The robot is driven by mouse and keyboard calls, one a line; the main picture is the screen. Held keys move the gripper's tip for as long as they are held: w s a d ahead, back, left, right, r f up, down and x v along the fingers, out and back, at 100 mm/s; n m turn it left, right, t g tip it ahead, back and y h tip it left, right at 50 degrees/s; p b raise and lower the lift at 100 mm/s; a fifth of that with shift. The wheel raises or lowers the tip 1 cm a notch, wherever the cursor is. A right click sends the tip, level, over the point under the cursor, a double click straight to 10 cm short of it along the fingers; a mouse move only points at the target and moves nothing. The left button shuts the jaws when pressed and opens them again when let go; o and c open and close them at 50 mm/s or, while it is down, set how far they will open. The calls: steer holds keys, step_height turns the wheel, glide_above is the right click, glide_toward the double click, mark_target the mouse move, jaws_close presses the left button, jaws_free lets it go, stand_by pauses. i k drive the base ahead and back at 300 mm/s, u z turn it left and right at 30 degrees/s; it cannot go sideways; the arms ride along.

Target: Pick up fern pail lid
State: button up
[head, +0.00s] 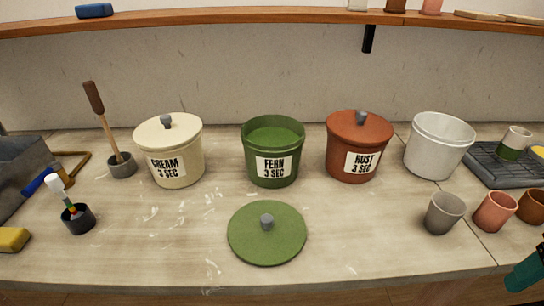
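The fern pail lid (267,240) is a flat green disc with a grey knob. It lies knob up on the worktop in front of the fern pail (273,171). The fern pail is green, labelled "FERN 3 SEC", and stands open with green contents showing. Only a teal and dark part, seemingly the end of my arm with my gripper (522,280), shows at the lower right edge. It is well to the right of the lid and apart from it. Its fingers cannot be made out.
The lidded cream pail (177,165) and lidded rust pail (357,158) flank the fern pail. A white bucket (437,150), several cups (442,215) and a dark rack (505,168) stand right. A brush pot (78,218) stands left. The worktop around the lid is clear.

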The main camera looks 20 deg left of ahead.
mark_target(265, 232)
steer(key=z, duration=0.45)
steer(key=i, duration=0.15)
steer(key=u, duration=1.2)
